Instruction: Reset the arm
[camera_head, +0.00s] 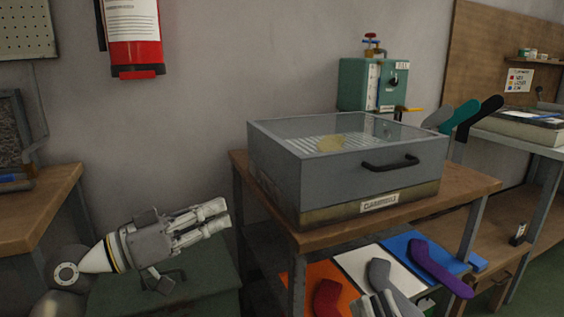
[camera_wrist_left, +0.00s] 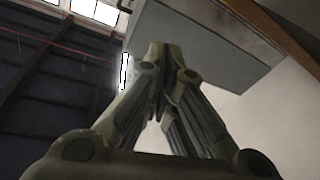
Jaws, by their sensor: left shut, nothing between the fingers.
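My left gripper (camera_head: 218,213) reaches in from the left in the head view. It points to the right, left of the grey glass-topped box (camera_head: 282,172) and apart from it. Its fingers are shut with nothing between them; they also fill the middle of the left wrist view (camera_wrist_left: 165,55), with a large grey surface behind them. My right gripper (camera_head: 378,306) shows only in part at the bottom edge of the head view, in front of the grey sock (camera_head: 380,272). Whether it is open or shut is unclear.
The box stands on a wooden table (camera_head: 474,186). On the shelf below, a red sock (camera_head: 326,297) and a purple sock (camera_head: 437,268) lie on orange and blue sheets. A green cabinet (camera_head: 357,85) stands behind. A dark green chest (camera_head: 215,270) is below my left arm.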

